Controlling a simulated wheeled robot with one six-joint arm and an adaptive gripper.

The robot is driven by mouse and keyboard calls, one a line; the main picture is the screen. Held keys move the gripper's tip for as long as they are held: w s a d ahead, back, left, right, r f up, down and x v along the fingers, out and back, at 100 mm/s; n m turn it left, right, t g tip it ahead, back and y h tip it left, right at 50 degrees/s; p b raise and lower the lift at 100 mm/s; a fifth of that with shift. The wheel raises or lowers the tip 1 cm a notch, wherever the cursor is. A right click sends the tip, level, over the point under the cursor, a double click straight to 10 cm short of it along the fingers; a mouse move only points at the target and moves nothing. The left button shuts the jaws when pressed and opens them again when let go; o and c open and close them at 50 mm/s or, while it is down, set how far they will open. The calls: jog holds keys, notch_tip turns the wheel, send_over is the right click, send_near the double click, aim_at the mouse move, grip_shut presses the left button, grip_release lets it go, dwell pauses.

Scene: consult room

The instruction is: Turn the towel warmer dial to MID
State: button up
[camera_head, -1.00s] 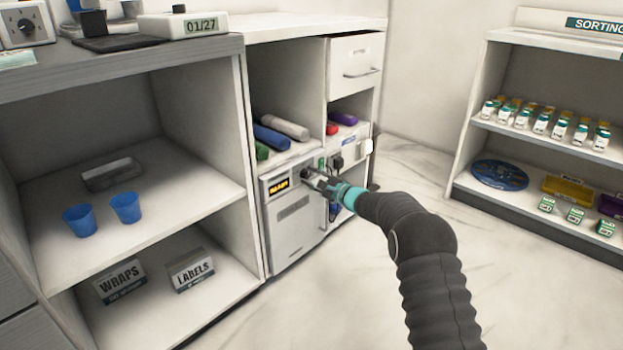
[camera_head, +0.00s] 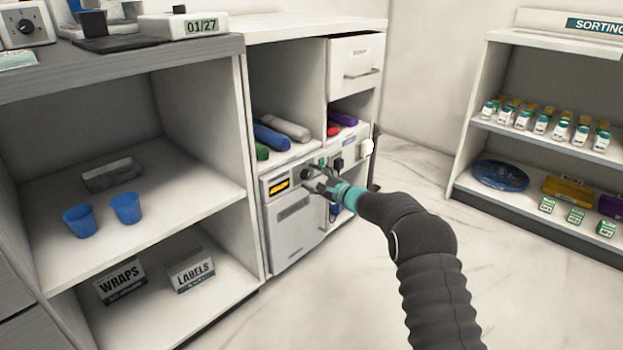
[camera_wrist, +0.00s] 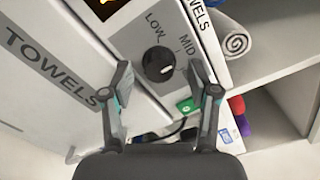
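The towel warmer (camera_head: 294,225) is a white box in the lower shelf bay, with an amber display (camera_head: 278,187) on its front. Its black dial (camera_wrist: 159,64) shows in the wrist view, with LOW printed to its upper left and MID to its upper right. A small white mark shows on the dial's right part; I cannot tell for certain which label it points to. My gripper (camera_head: 311,181) is in front of the dial. In the wrist view its fingers (camera_wrist: 158,84) are open, one on each side of the dial and apart from it.
A green item (camera_wrist: 187,105) lies close to my right finger in the wrist view. A rolled grey towel (camera_wrist: 233,42) sits above. Blue cups (camera_head: 125,208) stand on the left shelf. The floor (camera_head: 340,290) in front is clear.

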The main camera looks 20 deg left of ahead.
jog(key=v, duration=1.2)
